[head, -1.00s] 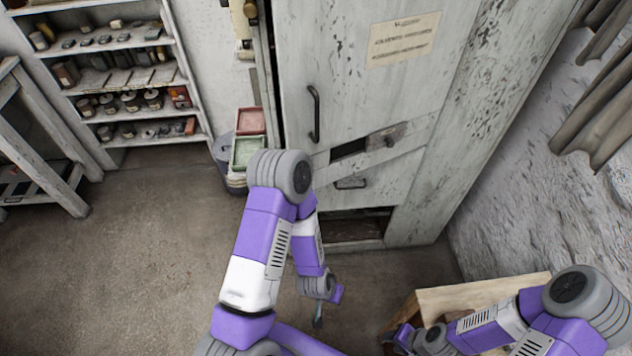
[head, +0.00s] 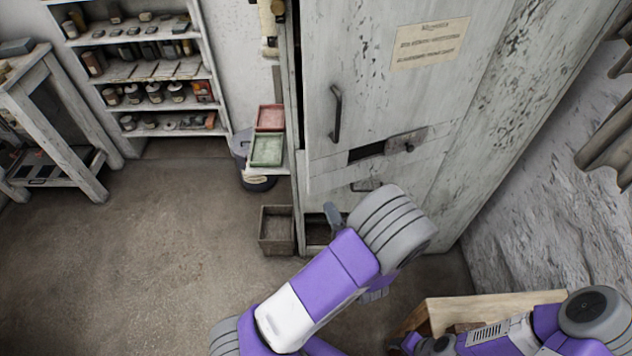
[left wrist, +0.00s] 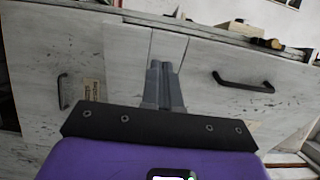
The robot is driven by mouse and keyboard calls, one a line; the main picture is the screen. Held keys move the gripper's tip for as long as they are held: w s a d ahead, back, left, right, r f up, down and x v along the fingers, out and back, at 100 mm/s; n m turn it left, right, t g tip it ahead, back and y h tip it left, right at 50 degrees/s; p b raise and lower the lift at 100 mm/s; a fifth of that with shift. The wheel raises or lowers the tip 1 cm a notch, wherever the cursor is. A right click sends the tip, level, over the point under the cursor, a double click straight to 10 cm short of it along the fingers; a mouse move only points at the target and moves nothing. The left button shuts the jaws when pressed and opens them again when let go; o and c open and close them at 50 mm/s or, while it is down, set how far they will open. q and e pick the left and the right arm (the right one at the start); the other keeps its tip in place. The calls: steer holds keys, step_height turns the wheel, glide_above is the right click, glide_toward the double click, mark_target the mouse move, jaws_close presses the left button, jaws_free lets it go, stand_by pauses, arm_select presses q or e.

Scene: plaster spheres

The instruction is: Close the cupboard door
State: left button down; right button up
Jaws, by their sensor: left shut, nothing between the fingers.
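The cupboard door (head: 385,90) is a worn, pale panel with a black vertical handle (head: 336,113) near its left edge and a paper notice (head: 430,43). A narrow dark gap runs along its left edge, so it looks slightly ajar. My left gripper (head: 333,217) shows as a small grey tip beside my wrist, low in front of the cupboard. In the left wrist view its fingers (left wrist: 163,88) are shut and empty, facing pale panels between two black handles. Whether they touch a panel is unclear.
A dark latch plate (head: 408,142) sits below the handle, and an open compartment is near the floor. A small bin (head: 276,230) stands left of the cupboard. Shelves (head: 150,70) and a bench (head: 50,110) are at the left. A wooden box (head: 450,312) is at the lower right.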

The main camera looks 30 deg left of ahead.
mark_target(312, 174)
arm_select(q)
steer(key=x, duration=1)
steer(key=shift+w+a, duration=0.3)
arm_select(e)
steer(key=shift+r, duration=0.1)
